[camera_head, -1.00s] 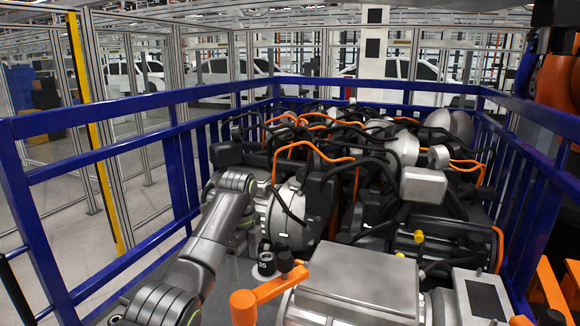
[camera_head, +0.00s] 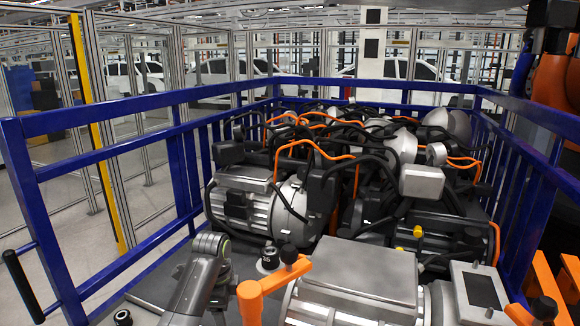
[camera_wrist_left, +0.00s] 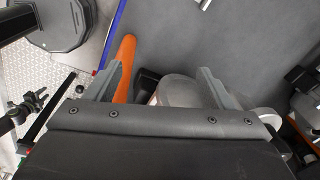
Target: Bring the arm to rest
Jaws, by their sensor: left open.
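My left arm (camera_head: 198,275) is grey and comes in at the bottom of the head view, left of centre, folded low in front of the near drive unit (camera_head: 262,205). My left gripper (camera_wrist_left: 160,85) shows in the left wrist view with its two grey fingers spread wide apart. It is open and holds nothing. Beyond the fingers are an orange bar (camera_wrist_left: 124,70), a pale rounded part (camera_wrist_left: 178,90) and a grey surface (camera_wrist_left: 190,35). In the head view I cannot make out the gripper's fingers. My right gripper is in neither view.
A blue rail frame (camera_head: 110,168) encloses the piled drive units, cables and orange hoses (camera_head: 310,150). An orange handle with a black knob (camera_head: 272,284) rises close right of my arm. A silver housing (camera_head: 355,268) lies further right. Fencing and cars stand behind.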

